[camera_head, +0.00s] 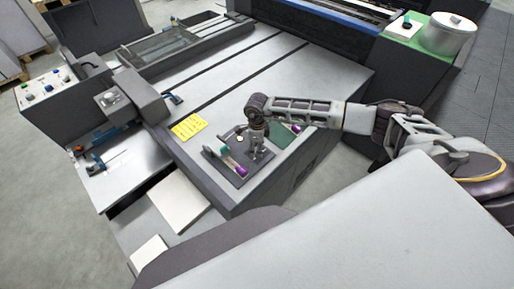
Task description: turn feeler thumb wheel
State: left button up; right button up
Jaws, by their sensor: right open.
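My right arm comes in from the right, and my right gripper (257,153) points down over a dark mat (231,178) near the front corner of the machine table. It is open, and I see nothing held in it. A dark feeder head (131,97) stands at the left of the machine, with a light round part (111,97) on it. I cannot tell for sure which part is the feeler thumb wheel. My left gripper is not in view.
Small tools with purple ends (241,171) lie beside the right gripper. A yellow note (188,127) lies behind the mat. White sheets (180,201) are at the lower left. A control panel (46,90) is far left, and a metal pot (447,35) stands back right. The middle tabletop is clear.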

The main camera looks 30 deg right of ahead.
jog(key=shift+f, duration=0.95)
jog(key=c, duration=1.1)
jog(key=shift+o, duration=0.2)
jog(key=shift+m, duration=0.3)
jog(key=shift+m+b, duration=0.75)
jog(key=shift+m, duration=0.95)
jog(key=o, duration=1.1)
jog(key=shift+c, duration=0.2)
